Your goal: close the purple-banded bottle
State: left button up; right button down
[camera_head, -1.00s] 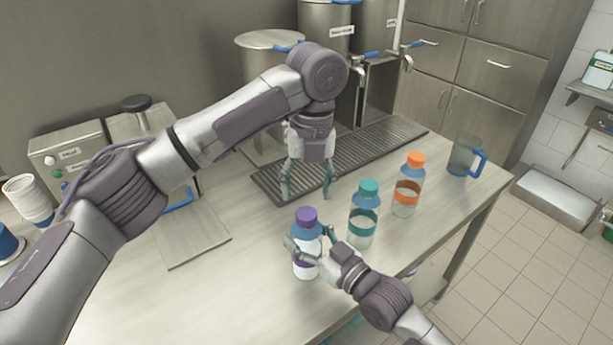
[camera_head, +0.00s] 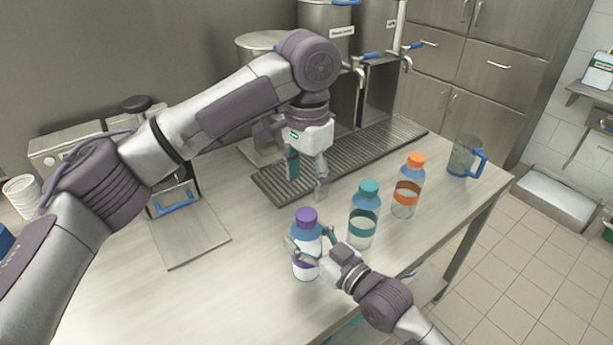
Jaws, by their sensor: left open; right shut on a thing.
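The purple-banded bottle (camera_head: 306,264) stands upright at the front of the table. It has a purple cap (camera_head: 306,216) on top, above a blue neck; I cannot tell how tight the cap sits. My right gripper (camera_head: 308,246) is shut around this bottle's body from the right, partly hiding its band. My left gripper (camera_head: 306,182) is open and empty, pointing down above the near edge of the drip grate, behind and above the purple cap. It is apart from the bottle.
A teal-capped bottle (camera_head: 363,228) and an orange-capped bottle (camera_head: 407,196) stand to the right. A blue-handled jug (camera_head: 464,158) stands near the table's right end. The grate (camera_head: 372,150) lies under the dispenser taps. The table left of the purple-banded bottle is clear.

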aim_at(306, 214)
pick_arm(q)
jog(key=n, duration=0.3)
jog(key=shift+r+n, duration=0.15)
jog(key=shift+n, duration=0.15)
jog(key=shift+f, duration=4)
jog(key=c, duration=1.2)
jog(key=m, duration=0.5)
jog(key=shift+m, duration=0.3)
jog(key=o, duration=1.3)
jog(key=shift+c, duration=0.2)
